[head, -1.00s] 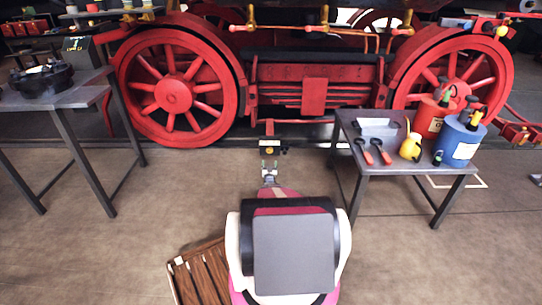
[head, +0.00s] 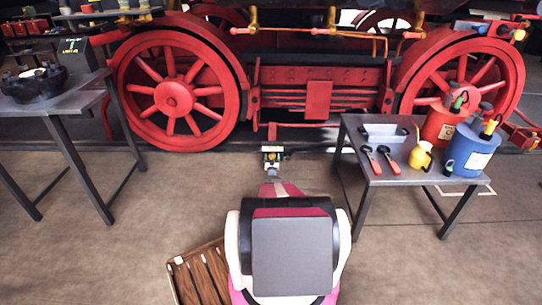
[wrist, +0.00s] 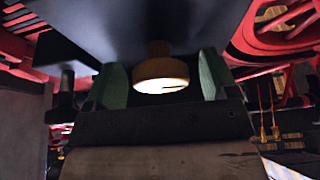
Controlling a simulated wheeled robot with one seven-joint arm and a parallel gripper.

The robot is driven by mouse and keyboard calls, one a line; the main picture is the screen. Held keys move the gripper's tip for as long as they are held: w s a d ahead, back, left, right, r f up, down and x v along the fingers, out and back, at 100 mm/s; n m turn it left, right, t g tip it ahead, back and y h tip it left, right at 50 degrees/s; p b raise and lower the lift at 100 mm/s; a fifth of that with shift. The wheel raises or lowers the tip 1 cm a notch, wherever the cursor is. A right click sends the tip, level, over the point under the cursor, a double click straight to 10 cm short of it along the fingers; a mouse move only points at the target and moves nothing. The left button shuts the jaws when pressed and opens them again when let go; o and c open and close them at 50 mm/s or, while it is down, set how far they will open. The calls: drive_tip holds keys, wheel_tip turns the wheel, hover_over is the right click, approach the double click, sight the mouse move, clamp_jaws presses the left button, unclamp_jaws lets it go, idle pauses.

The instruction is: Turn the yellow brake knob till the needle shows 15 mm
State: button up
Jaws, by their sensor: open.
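The yellow brake knob (wrist: 160,72) shows in the wrist view as a round knob with a bright, lit face, below a dark surface. My gripper (wrist: 163,85) is open, with one green finger pad on each side of the knob. A gap shows on both sides, so the pads do not seem to press on it. In the head view my gripper (head: 272,166) is low in front of the locomotive, at a small dark unit with a yellow spot (head: 271,157). The needle and its scale cannot be read in either view.
Red wheels (head: 172,95) stand left and right behind the unit. A grey table (head: 400,176) at right holds cans, a tray and tools. Another table (head: 85,95) stands at left. A wooden slatted pallet (head: 200,275) lies by my base.

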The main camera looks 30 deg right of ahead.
drive_tip(key=shift+w+d+r, duration=0.1)
drive_tip(key=shift+w, duration=0.05)
drive_tip(key=c, duration=0.9)
drive_tip(key=shift+m+g+h, duration=0.6)
drive_tip(key=shift+m+h, duration=0.05)
drive_tip(key=shift+m, duration=0.85)
drive_tip(key=shift+m+g+h, duration=0.6)
drive_tip(key=shift+m+h, duration=0.05)
drive_tip(key=shift+m, duration=0.85)
drive_tip(key=o, duration=0.9)
